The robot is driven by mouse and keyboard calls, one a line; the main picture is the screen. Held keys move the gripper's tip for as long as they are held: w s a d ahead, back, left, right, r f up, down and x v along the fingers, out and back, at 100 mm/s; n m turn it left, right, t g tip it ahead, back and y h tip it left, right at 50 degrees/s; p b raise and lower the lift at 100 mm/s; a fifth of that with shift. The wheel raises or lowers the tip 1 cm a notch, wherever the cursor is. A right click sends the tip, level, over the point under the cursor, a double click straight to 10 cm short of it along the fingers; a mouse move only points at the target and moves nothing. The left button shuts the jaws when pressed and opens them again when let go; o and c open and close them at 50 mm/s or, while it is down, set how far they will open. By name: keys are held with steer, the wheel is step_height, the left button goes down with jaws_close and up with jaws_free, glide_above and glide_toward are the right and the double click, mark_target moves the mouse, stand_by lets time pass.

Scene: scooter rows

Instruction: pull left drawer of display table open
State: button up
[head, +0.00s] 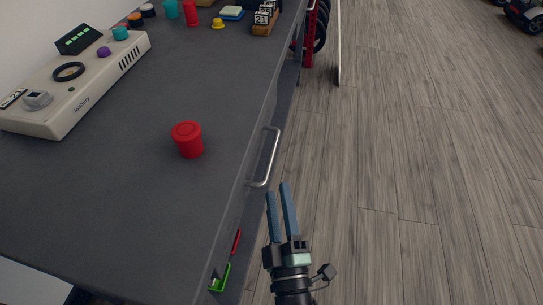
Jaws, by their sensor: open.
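The display table (130,195) has a dark grey top and fills the left of the head view. On its right-hand face a curved silver bar handle (266,160) stands out from a drawer front, seen steeply from above. My gripper (278,189) is at the lower middle, with two blue fingers open and nothing between them. In the picture its fingertips are just below the near end of the handle. I cannot tell the distance in depth. The drawer front is mostly hidden by the steep angle, and I cannot tell whether it stands out from the table.
A red lidded cup (187,139) stands on the tabletop. A beige device (75,85) with knobs is at the upper left. Small items and a date block (265,18) are at the far end. Black wheels (316,30) show beyond the table.

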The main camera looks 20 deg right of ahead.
mark_target(272, 154)
steer(key=b+x, duration=0.1)
steer(key=x, duration=0.9)
steer(key=shift+c, duration=0.3)
jaws_close()
steer(key=shift+s, duration=0.1)
stand_by(0.9)
